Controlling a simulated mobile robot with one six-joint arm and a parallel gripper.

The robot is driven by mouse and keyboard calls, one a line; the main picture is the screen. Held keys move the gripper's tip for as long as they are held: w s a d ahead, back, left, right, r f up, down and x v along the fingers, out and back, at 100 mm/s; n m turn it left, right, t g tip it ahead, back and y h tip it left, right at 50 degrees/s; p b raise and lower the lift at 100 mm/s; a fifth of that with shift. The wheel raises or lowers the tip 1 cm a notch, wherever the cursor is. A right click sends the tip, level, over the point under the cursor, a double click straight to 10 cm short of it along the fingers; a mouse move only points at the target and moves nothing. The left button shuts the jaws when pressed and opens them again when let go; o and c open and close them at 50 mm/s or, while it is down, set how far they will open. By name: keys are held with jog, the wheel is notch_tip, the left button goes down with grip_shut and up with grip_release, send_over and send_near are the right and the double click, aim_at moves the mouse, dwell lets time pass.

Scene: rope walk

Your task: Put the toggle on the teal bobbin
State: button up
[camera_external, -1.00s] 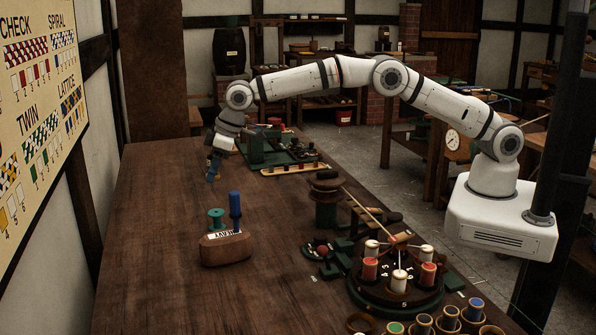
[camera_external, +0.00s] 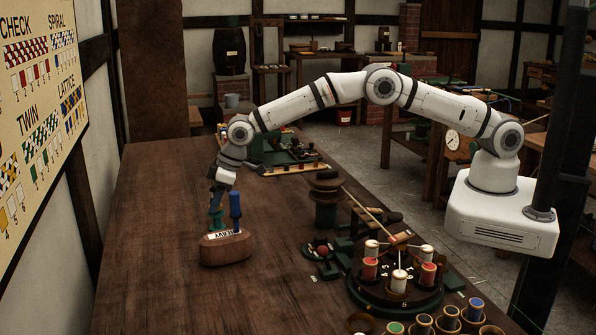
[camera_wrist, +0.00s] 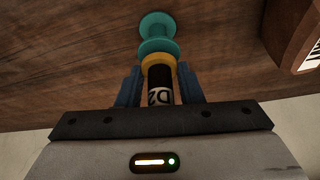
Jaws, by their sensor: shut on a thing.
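My gripper (camera_external: 217,199) points down just above the bobbin. In the wrist view my blue fingers (camera_wrist: 159,90) are shut on the toggle (camera_wrist: 162,82), a dark cylinder with a yellow collar and a "D2" mark. The toggle's yellow end meets the bobbin's near flange in that picture. I cannot tell whether they touch.
A brown wooden block (camera_external: 226,251) with a white label lies at the bobbin. A round dark stand (camera_external: 397,287) with several spools is at the right front. A dark spool-shaped post (camera_external: 326,203) stands mid-right. The left of the bench (camera_external: 150,260) is clear.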

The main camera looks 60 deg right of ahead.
jog(key=o, duration=1)
jog(key=shift+r, duration=0.3)
jog(key=b+v, duration=0.1)
jog(key=v, duration=1)
jog(key=shift+s+d+r+b, duration=0.15)
jog(key=shift+d+r+b, duration=0.05)
jog(key=shift+r+b, duration=0.1)
jog(key=s+d+r+m, duration=0.1)
jog(key=s+d+r, duration=0.35)
jog(key=d, duration=0.45)
jog(key=s+d+r+m+h, duration=0.15)
jog(key=s+d+r, duration=0.3)
jog(key=d, duration=0.55)
jog(key=s+d+r+m, duration=0.1)
jog(key=s+d+r, duration=0.4)
jog(key=d, duration=0.4)
jog(key=s+d+f+m, duration=0.1)
jog(key=s+d, duration=0.3)
jog(key=s, duration=0.4)
jog(key=s+d+f+m, duration=0.1)
jog(key=s+d+f, duration=0.1)
jog(key=s+d, duration=0.3)
jog(key=s+d+f+m+h, duration=0.1)
jog(key=s+d, duration=0.3)
jog(key=s, duration=0.9)
jog(key=shift+d+f+m+g, duration=0.25)
jog(key=shift+f+m+g, duration=0.1)
jog(key=shift+f, duration=0.45)
